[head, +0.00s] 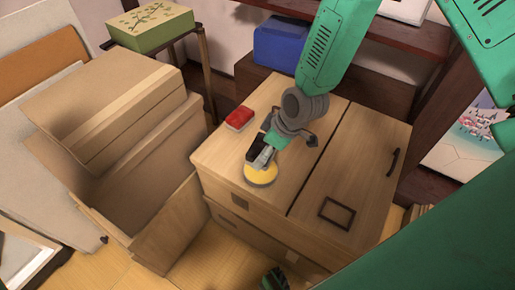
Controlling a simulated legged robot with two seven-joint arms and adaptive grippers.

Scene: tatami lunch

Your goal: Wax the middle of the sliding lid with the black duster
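A wooden chest (230,165) has a pale top split by a dark groove. The panel on the right (350,165), which looks like the sliding lid, carries a black handle and a dark square outline (337,213) near its front. My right gripper (267,145), at the end of the arm from the top, appears shut on the black duster (256,152). The duster is tilted just behind a round yellow pad or tin (260,175); I cannot tell whether they touch. Part of my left gripper (275,279) shows at the bottom edge; its fingers are unclear.
A red block (239,118) lies on the left part of the chest top. Open cardboard boxes (120,150) stand close on the left. A green patterned box (150,27) sits on a stand behind. A blue bin (280,42) is at the back. The right panel is clear.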

